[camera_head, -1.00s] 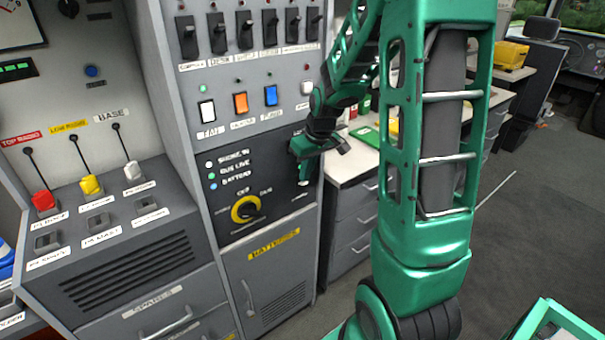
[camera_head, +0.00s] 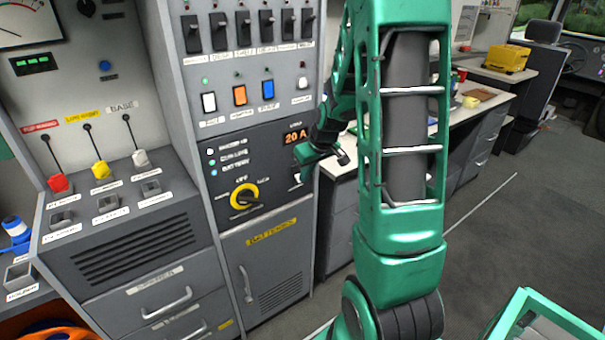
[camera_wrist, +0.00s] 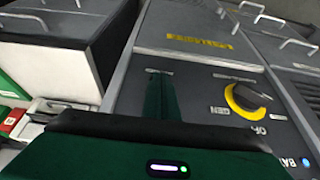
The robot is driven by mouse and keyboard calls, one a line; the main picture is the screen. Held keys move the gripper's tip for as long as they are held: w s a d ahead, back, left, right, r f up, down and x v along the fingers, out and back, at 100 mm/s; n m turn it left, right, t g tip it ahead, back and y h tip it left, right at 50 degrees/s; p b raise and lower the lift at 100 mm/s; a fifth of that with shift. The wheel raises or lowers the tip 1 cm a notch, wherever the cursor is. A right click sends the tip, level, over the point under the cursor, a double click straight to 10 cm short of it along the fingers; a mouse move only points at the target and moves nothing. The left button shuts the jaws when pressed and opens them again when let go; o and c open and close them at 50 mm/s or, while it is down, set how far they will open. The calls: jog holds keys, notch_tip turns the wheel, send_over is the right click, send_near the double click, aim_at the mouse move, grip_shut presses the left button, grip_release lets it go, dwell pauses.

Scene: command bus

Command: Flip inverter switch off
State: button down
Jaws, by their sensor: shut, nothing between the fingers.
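The dark inverter panel (camera_head: 222,160) is on the grey cabinet, with status lights at its left and an orange "20 A" readout (camera_head: 295,136). A yellow-ringed rotary knob (camera_head: 244,197) is at its lower left; it also shows in the wrist view (camera_wrist: 247,99). My gripper (camera_head: 303,158) is at the panel's right side, just below the readout. A small pale part (camera_head: 297,178) shows beside it, mostly hidden; I cannot tell whether it is the inverter switch or its position. In the wrist view the shut green fingers (camera_wrist: 161,96) reach the panel near a small label. Contact is unclear.
White, orange and blue rockers (camera_head: 240,95) and a row of black breakers (camera_head: 228,32) are above the panel. The batteries door (camera_head: 265,270) is below. A desk with drawers (camera_head: 340,225) is close on the right. Open floor (camera_head: 500,215) lies further right.

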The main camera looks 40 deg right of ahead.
jog(key=shift+w+r, duration=0.35)
jog(key=shift+w, duration=0.35)
